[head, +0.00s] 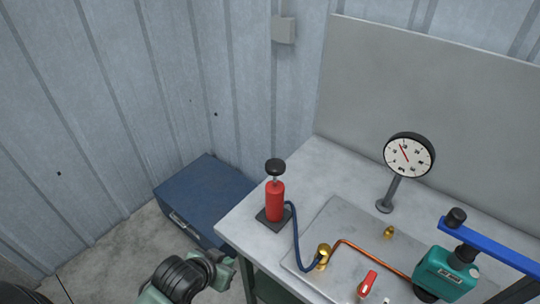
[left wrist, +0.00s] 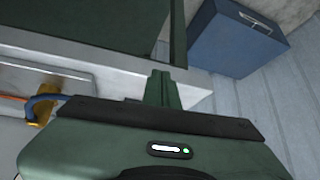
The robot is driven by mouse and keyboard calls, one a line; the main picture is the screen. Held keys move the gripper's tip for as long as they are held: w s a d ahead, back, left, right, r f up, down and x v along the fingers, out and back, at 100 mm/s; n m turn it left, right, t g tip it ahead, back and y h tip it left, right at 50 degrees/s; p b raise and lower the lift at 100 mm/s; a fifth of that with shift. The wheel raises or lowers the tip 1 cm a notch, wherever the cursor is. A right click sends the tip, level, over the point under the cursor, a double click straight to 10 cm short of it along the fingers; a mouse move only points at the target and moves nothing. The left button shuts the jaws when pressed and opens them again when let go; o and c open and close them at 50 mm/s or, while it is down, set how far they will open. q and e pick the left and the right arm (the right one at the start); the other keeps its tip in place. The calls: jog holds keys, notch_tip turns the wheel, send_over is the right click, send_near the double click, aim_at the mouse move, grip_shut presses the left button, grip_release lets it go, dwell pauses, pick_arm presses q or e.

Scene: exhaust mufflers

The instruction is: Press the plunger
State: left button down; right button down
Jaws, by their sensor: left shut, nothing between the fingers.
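The plunger is a black round knob (head: 275,166) on a short rod, standing raised above a red pump cylinder (head: 275,200). The pump stands upright on a dark square base at the left end of the workbench (head: 318,165). A blue hose (head: 297,240) runs from it to a brass fitting (head: 323,252). My left gripper (head: 222,267) is outside the bench's left front edge, below and left of the pump and apart from it. In the left wrist view its fingers (left wrist: 160,88) are together and empty, in front of the bench edge. The pump does not show there.
A pressure gauge (head: 409,155) stands on a post behind a metal plate (head: 335,222). A red-handled valve (head: 367,284) and a green unit (head: 445,275) with a blue bar (head: 490,247) are at right. A blue toolbox (head: 205,195) lies on the floor. Space above the pump is clear.

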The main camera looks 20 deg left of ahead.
pick_arm(q)
jog(key=w+d+r+m+t+h, duration=0.1)
jog(key=w+r, duration=0.4)
jog(key=r, duration=0.8)
jog(key=w+d+r+m+t+h, duration=0.1)
jog(key=w+r+t+h, duration=0.2)
jog(key=r, duration=1)
jog(key=w+t, duration=0.2)
jog(key=t, duration=0.1)
jog(key=shift+r+h+p, duration=0.3)
jog(key=shift+r+p, duration=0.1)
